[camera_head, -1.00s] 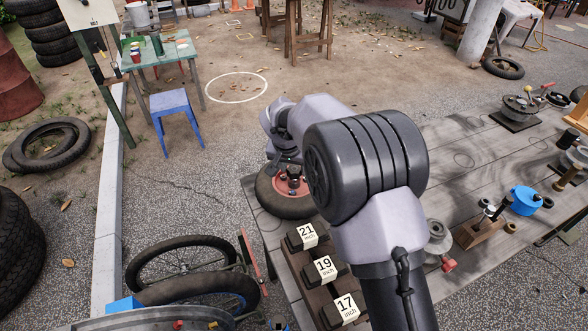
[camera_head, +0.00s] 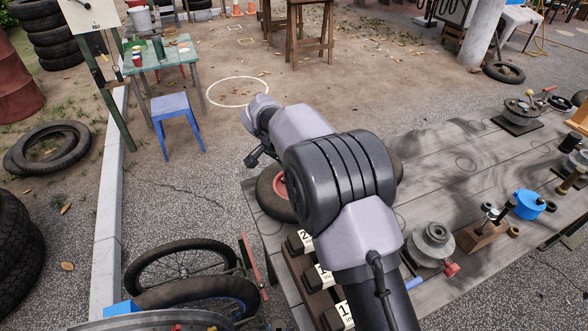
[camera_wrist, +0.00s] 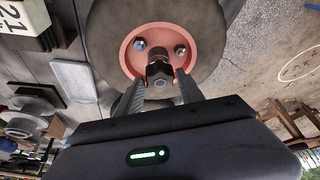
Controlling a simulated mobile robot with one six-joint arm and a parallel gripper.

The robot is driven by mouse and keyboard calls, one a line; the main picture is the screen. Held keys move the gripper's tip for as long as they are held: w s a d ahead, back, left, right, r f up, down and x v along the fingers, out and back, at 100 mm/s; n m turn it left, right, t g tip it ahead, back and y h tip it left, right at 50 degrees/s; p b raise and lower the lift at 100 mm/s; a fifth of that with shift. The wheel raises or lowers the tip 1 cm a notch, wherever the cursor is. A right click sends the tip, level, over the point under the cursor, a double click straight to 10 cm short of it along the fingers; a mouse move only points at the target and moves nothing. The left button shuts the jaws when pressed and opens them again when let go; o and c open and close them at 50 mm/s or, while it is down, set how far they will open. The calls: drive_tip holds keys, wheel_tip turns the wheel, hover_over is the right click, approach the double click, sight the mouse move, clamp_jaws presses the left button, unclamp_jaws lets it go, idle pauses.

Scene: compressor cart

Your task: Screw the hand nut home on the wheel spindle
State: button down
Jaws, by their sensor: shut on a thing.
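The wheel, a dark tyre (camera_head: 270,192) around a red hub, lies on the bench and is partly hidden behind my arm in the head view. In the wrist view the red hub (camera_wrist: 134,52) shows with bolt heads on its face. A dark hand nut (camera_wrist: 160,76) stands at the hub's middle, in line with the spindle. My gripper (camera_wrist: 160,84) is shut on the nut, one finger on each side. The spindle is mostly hidden by the nut, so I cannot tell how far the nut sits on it.
Number blocks (camera_head: 325,278) stand in front of the wheel, partly behind my arm. A grey pulley-like part (camera_head: 432,243), a wooden block with a post (camera_head: 480,234) and a blue round part (camera_head: 528,204) stand to the right. The bench's middle right (camera_head: 445,170) is clear.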

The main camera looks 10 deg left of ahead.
drive_tip(key=shift+m, duration=0.3)
drive_tip(key=shift+w+a+m+g+h+p, duration=0.1)
drive_tip(key=shift+m+g+h+p, duration=0.25)
drive_tip(key=shift+m+p, duration=0.65)
drive_tip(key=c, duration=1.2)
unclamp_jaws()
drive_tip(key=shift+r+m, duration=0.1)
drive_tip(key=shift+m, duration=0.2)
drive_tip(key=o, duration=0.9)
drive_tip(key=shift+o, duration=0.2)
